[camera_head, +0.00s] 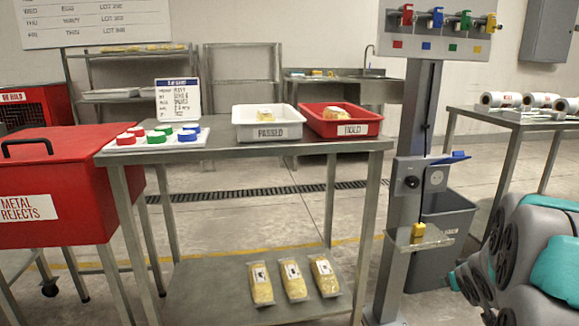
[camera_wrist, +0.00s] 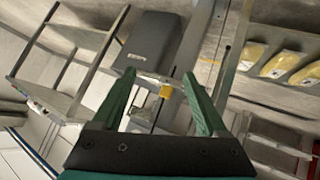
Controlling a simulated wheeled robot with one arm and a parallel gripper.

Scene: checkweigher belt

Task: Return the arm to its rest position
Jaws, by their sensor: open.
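My gripper (camera_wrist: 160,105) shows in the wrist view with its two green fingers spread apart and nothing between them. My arm, grey and teal, is at the lower right of the head view; the gripper itself is out of that view.
A steel table (camera_head: 230,151) holds a white PASSED tray (camera_head: 268,132), a red HOLD tray (camera_head: 342,129) and coloured discs. A red METAL REJECTS box (camera_head: 60,180) stands left. A grey bin (camera_head: 440,225) is behind the post. A table with rolls (camera_head: 510,119) stands right.

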